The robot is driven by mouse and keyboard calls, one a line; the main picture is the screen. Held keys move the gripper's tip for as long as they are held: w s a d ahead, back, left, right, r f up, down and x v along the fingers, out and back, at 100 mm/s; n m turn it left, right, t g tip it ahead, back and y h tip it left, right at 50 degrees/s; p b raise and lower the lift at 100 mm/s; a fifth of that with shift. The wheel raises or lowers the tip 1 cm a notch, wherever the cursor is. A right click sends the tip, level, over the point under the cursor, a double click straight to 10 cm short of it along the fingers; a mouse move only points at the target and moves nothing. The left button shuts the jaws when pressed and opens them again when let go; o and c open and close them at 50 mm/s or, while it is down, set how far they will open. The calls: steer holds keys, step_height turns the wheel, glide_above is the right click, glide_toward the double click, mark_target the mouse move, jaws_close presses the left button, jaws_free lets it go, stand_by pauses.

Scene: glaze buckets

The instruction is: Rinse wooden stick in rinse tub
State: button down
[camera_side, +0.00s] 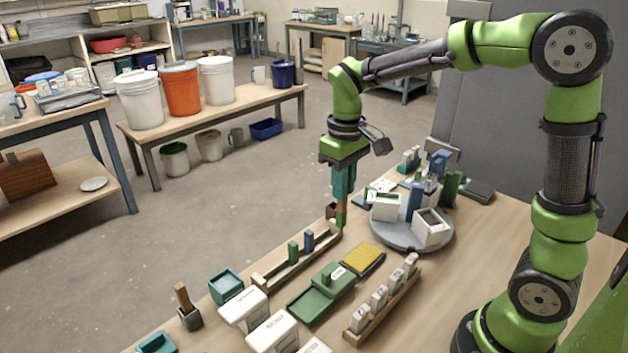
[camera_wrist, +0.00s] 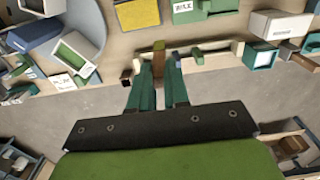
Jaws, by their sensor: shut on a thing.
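My gripper (camera_side: 341,196) hangs over the table between the turntable and the long wooden rack. It is shut on an upright brown wooden stick (camera_side: 341,206) with a greenish lower end. In the wrist view the stick (camera_wrist: 158,60) shows between the teal fingers (camera_wrist: 157,85). No readable label marks a rinse tub. An open teal tub (camera_side: 226,286) stands at the front left, and another (camera_side: 157,343) is cut off by the lower edge. Open white tubs (camera_side: 430,228) stand on the turntable. I cannot tell which is the rinse tub.
The long wooden rack (camera_side: 270,283) holds a green and a blue piece. A grey holder (camera_side: 190,318) has another brown stick upright. White lidded boxes (camera_side: 244,310), a green tray (camera_side: 312,303), a yellow sponge (camera_side: 363,260) and a rack of white pieces (camera_side: 380,305) crowd the front.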

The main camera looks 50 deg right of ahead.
stand_by(0.3)
steer(key=shift+a+f, duration=0.15)
steer(key=shift+a, duration=0.15)
steer(key=w+a+f, duration=0.1)
steer(key=w+a, duration=0.3)
steer(key=a, duration=0.7)
steer(key=w+a+f, duration=0.2)
steer(key=w+a, duration=0.3)
steer(key=a, duration=0.6)
steer(key=shift+w+a+f, duration=0.25)
steer(key=shift+w+a, duration=0.05)
steer(key=shift+a, duration=0.1)
step_height(320, 180, down, 6)
steer(key=shift+d, duration=0.1)
